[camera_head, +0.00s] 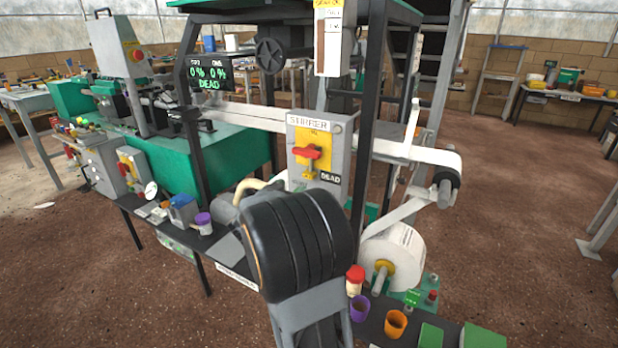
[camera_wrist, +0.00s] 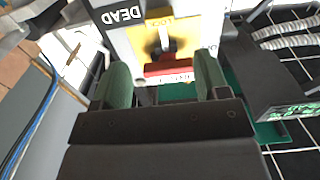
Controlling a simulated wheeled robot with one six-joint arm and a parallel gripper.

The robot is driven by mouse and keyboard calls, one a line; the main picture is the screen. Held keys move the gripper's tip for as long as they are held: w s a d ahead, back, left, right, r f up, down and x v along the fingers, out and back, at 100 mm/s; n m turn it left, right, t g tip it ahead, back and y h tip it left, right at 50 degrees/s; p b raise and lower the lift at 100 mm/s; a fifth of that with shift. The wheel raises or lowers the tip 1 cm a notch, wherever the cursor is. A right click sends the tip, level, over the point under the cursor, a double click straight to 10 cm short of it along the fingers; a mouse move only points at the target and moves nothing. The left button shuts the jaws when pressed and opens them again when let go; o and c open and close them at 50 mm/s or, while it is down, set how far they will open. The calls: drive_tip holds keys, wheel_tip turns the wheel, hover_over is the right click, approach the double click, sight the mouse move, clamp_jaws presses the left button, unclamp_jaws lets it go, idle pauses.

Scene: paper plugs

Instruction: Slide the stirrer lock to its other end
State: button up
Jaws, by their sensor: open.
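The stirrer box (camera_head: 338,142) is a grey panel marked STIRRER, with a DEAD tag at its lower right. On it is a yellow plate (camera_head: 324,165) with a red handle (camera_head: 307,152) on its upper part, which looks like the lock. In the wrist view the box appears turned round, with the DEAD tag (camera_wrist: 124,15) at upper left. There the red handle (camera_wrist: 168,69) sits low on the yellow plate (camera_wrist: 186,33), beyond and between the green fingertips of my gripper (camera_wrist: 163,80). The fingers are apart; whether they touch the handle I cannot tell. In the head view my gripper is not clearly visible.
A dark upright post (camera_head: 371,110) stands just right of the box. A white paper strip (camera_head: 425,156) runs beside it to a roller, with a paper roll (camera_head: 398,254) below. Cups and a red-lidded jar (camera_head: 355,279) stand on the low bench.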

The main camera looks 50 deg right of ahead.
sight(307, 175)
drive_tip(key=b+x, duration=0.1)
drive_tip(key=x, duration=0.9)
drive_tip(key=shift+w+d, duration=0.1)
drive_tip(key=shift+d, duration=0.25)
clamp_jaws()
wheel_tip(307, 175, down, 3)
drive_tip(key=shift+r+b, duration=0.2)
drive_tip(key=shift+b, duration=0.3)
drive_tip(key=shift+f, duration=0.1)
drive_tip(key=shift+c, duration=1.9)
unclamp_jaws()
drive_tip(key=o, duration=0.4)
drive_tip(key=shift+a, duration=0.15)
